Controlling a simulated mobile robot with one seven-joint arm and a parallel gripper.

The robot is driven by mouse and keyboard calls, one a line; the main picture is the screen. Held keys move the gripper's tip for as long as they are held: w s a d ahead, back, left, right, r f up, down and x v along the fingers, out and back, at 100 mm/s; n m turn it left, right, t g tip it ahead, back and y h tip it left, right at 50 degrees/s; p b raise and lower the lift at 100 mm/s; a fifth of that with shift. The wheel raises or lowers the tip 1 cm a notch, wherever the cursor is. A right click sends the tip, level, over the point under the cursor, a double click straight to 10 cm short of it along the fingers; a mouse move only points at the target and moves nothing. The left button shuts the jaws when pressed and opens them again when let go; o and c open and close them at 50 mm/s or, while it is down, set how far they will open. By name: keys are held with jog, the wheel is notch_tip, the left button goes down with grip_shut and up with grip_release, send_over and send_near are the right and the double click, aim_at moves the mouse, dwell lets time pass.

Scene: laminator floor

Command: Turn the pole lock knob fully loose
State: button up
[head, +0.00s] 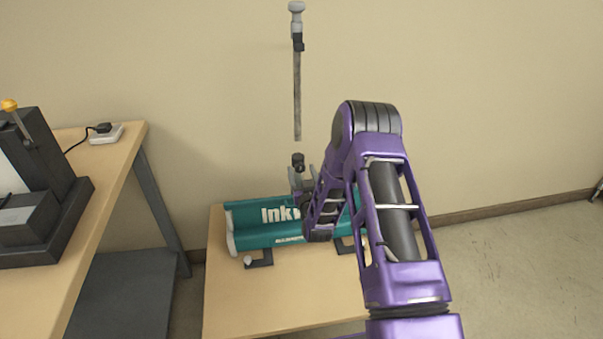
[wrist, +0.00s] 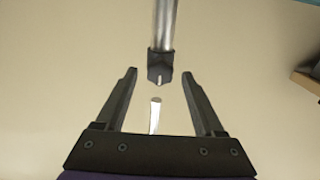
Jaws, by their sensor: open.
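A thin grey pole (head: 297,95) stands upright in front of the wall in the head view, with a pale grey head on top. A black collar (head: 298,42) sits near its upper end. A separate black piece (head: 298,160) shows below the pole, just above my gripper (head: 303,182), which my purple arm partly hides. In the wrist view, a metal pole (wrist: 163,22) ends in a black fitting (wrist: 160,66) between the fingertips of my open gripper (wrist: 160,76). No finger visibly touches it. I cannot tell which black part is the lock knob.
A teal roll-up unit (head: 265,235) with "Ink" lettering lies on a low wooden table (head: 275,298). A workbench (head: 118,160) with a dark machine (head: 45,190) and a white power socket (head: 107,133) stands at left. Floor at right is clear.

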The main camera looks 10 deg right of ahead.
jog(key=shift+w, duration=0.15)
grip_shut()
dwell(0.4)
